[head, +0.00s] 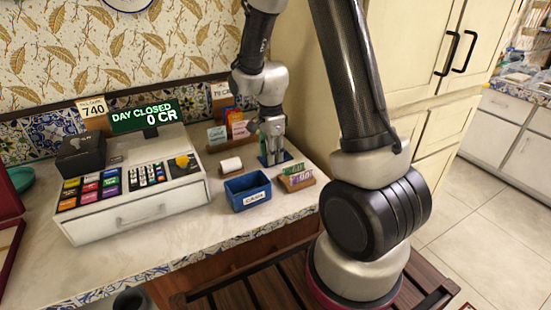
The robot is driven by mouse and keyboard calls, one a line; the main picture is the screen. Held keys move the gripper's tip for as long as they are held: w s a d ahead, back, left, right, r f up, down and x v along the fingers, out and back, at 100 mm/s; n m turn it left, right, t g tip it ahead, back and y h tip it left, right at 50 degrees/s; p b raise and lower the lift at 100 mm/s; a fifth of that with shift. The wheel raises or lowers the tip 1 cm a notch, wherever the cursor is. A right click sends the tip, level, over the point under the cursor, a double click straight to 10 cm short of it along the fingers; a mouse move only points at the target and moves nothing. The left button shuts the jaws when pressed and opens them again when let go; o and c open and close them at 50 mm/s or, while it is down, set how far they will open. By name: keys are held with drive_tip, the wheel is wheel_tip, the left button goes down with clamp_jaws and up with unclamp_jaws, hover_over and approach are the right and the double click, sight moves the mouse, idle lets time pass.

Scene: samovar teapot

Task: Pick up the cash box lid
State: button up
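A small open blue box (236,189) with a white label, its lettering hard to read, stands on the counter at the middle of the head view. A flat blue piece (288,156), which looks like its lid, lies on the counter behind and to the right of the box. My gripper (272,160) points down over this piece, its fingertips at or just above it. The fingers hide the middle of the piece. I cannot tell whether they are closed on anything.
A white cash register (135,214) with coloured keys stands left of the box. A paper roll (231,166) lies behind the box. A wooden holder with cards (297,178) stands right of it. Upright cards (217,135) stand behind. The front counter strip is clear.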

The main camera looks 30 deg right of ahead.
drive_tip(key=shift+s+f, duration=0.1)
drive_tip(key=shift+c, duration=1.3)
clamp_jaws()
